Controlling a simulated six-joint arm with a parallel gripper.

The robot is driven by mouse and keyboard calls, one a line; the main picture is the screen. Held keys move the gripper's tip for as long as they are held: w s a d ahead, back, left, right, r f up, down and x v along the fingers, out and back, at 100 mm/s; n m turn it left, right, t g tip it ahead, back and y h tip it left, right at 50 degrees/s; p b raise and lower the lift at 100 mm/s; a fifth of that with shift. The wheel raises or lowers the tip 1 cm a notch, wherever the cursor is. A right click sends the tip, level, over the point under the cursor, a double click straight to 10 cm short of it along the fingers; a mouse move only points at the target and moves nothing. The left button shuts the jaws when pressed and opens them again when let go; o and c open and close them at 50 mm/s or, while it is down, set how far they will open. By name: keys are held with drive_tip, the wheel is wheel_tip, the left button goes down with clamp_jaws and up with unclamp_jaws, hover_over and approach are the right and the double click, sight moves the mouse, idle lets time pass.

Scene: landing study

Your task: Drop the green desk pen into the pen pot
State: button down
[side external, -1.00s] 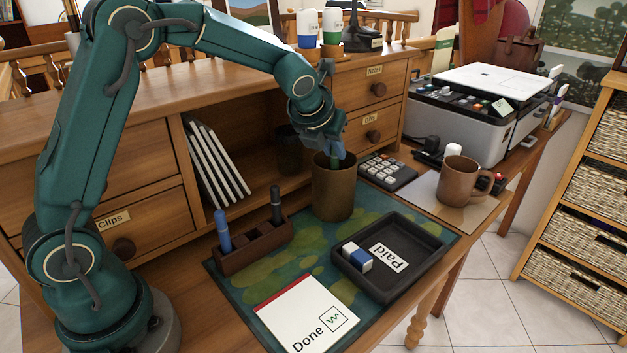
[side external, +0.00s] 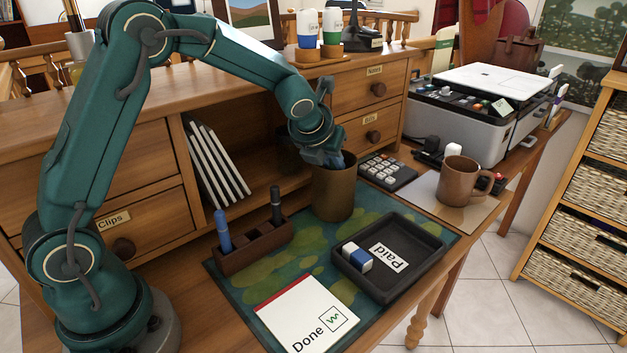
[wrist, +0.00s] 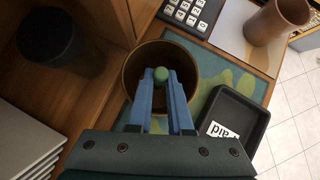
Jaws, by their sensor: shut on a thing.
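The pen pot (side external: 334,193) is a brown cylinder standing upright on the green patterned desk mat (side external: 285,280); it also shows in the wrist view (wrist: 133,72). My gripper (side external: 333,160) is at the pot's mouth, pointing down. In the wrist view its blue fingers (wrist: 161,78) are shut on the green desk pen (wrist: 161,74), whose round green end shows between the fingertips. The pen lies over the pot's opening in that view. The rest of the pen is hidden, and in the side view the pot and fingers hide it.
A dark cylinder (wrist: 49,36) stands in the desk nook to the left of the pot. A pen rack (side external: 252,245) with two pens, a black tray (side external: 395,275), a calculator (side external: 388,171) and a brown mug (side external: 460,182) stand around. The notepad (side external: 305,313) lies in front.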

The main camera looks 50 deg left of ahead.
drive_tip(key=shift+r, duration=0.1)
idle(0.7)
drive_tip(key=c, duration=0.8)
unclamp_jaws()
drive_tip(key=shift+o, duration=0.2)
drive_tip(key=shift+r, duration=0.15)
drive_tip(key=shift+r, duration=1.35)
drive_tip(key=shift+r, duration=3)
